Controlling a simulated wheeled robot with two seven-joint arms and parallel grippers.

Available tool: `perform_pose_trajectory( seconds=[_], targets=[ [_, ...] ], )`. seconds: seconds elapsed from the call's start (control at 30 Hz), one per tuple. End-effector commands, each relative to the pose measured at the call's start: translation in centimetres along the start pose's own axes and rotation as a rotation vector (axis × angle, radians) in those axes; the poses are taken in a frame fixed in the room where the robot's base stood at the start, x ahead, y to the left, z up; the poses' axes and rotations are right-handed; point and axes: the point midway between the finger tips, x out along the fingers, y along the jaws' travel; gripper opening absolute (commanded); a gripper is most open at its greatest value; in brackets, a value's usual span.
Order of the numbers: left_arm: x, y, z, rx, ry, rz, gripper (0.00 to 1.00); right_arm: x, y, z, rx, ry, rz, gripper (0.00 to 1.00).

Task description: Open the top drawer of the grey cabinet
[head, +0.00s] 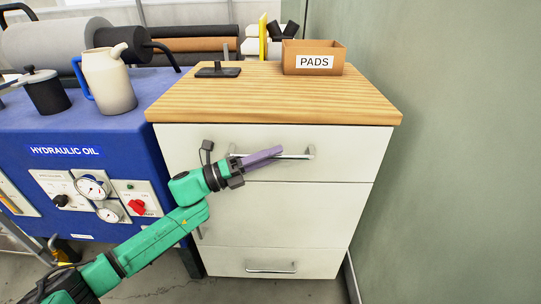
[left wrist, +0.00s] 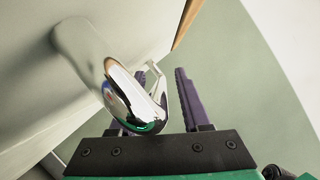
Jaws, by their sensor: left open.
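A shiny bar handle (head: 309,153) crosses the top drawer's front. My left gripper (head: 277,151), with purple fingers, is at this handle and hides part of it. In the left wrist view, the open fingers (left wrist: 167,73) point along the drawer front. The chrome handle (left wrist: 128,98) overlaps the left finger there; I cannot tell whether the bar lies fully between the fingers. My right gripper is not in view.
A cardboard PADS box (head: 313,57) and a dark flat item with a knob (head: 218,70) are on the wooden top. A blue hydraulic oil unit (head: 100,140) with gauges and a jug (head: 108,80) adjoins on the left. A green wall (head: 450,150) stands close on the right.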

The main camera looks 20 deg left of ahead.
Motion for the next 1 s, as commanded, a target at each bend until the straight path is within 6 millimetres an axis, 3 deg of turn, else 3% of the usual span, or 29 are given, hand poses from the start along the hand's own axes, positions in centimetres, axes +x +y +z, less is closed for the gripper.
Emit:
perform_pose_trajectory(
  seconds=[0.1,0.2,0.23,1.0],
  targets=[
    [-0.04,0.04,-0.01,-0.001,0.000,0.000,0.43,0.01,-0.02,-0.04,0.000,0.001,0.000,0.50],
    [-0.06,0.05,-0.01,-0.001,0.000,0.000,0.05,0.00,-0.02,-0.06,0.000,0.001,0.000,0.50],
    [-0.06,0.05,-0.01,-0.001,-0.001,0.000,0.00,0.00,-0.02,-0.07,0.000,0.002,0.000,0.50],
    [-0.10,0.10,-0.03,-0.002,-0.001,0.001,0.00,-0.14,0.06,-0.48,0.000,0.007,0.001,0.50]
  ],
)
